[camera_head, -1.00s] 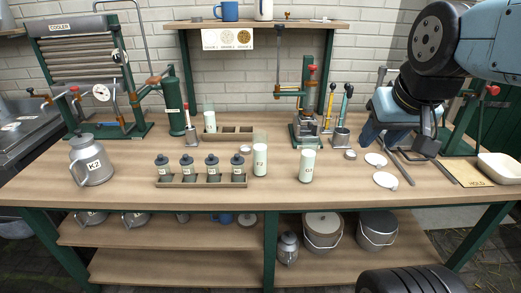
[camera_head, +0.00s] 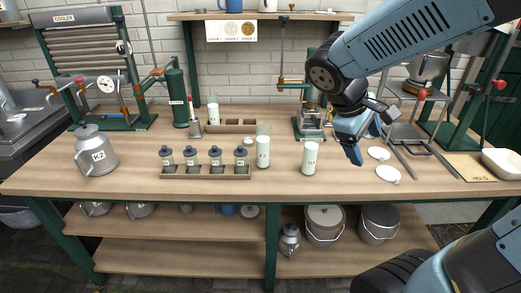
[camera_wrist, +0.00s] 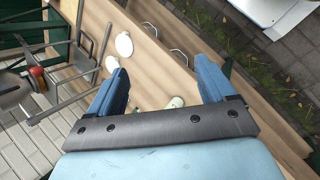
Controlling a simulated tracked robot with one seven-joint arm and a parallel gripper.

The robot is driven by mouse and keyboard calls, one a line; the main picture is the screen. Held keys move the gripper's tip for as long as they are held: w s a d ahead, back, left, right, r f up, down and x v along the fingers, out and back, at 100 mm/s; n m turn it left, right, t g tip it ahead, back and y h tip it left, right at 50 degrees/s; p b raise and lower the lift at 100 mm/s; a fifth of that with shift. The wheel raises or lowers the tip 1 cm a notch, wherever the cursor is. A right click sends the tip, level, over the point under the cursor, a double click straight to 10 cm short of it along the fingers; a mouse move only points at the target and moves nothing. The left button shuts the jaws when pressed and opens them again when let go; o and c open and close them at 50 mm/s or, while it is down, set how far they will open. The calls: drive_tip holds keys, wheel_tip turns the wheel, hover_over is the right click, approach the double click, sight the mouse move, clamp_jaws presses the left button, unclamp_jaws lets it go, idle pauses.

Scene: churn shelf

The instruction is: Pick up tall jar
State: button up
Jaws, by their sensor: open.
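Tall pale jars with labels stand upright on the wooden bench. One tall jar (camera_head: 310,158) stands right of centre, and a second tall jar (camera_head: 263,150) stands to its left, at the end of a small-jar rack. A third tall jar (camera_head: 213,113) is further back by a wooden tray. My gripper (camera_head: 363,142) is open and empty, above the bench to the right of the nearest tall jar and apart from it. In the wrist view, a pale jar top (camera_wrist: 175,102) shows between the blue fingers, partly hidden by the gripper's dark bar.
A rack (camera_head: 205,174) holds several small dark-lidded jars. White discs (camera_head: 388,174) lie right of my gripper. A press (camera_head: 308,122) stands behind the jars. A grey can (camera_head: 95,152) stands at left. The front bench strip is clear.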

drive_tip(key=w+a+f+n+t+h, duration=0.2)
drive_tip(key=w+a+f+n+h, duration=0.15)
drive_tip(key=w+n, duration=0.25)
drive_tip(key=n+t+y, duration=0.2)
drive_tip(key=n+t, duration=1.1)
drive_tip(key=n, duration=0.4)
approach(260, 135)
drive_tip(key=x, duration=1.1)
clamp_jaws()
drive_tip(key=shift+r, duration=0.1)
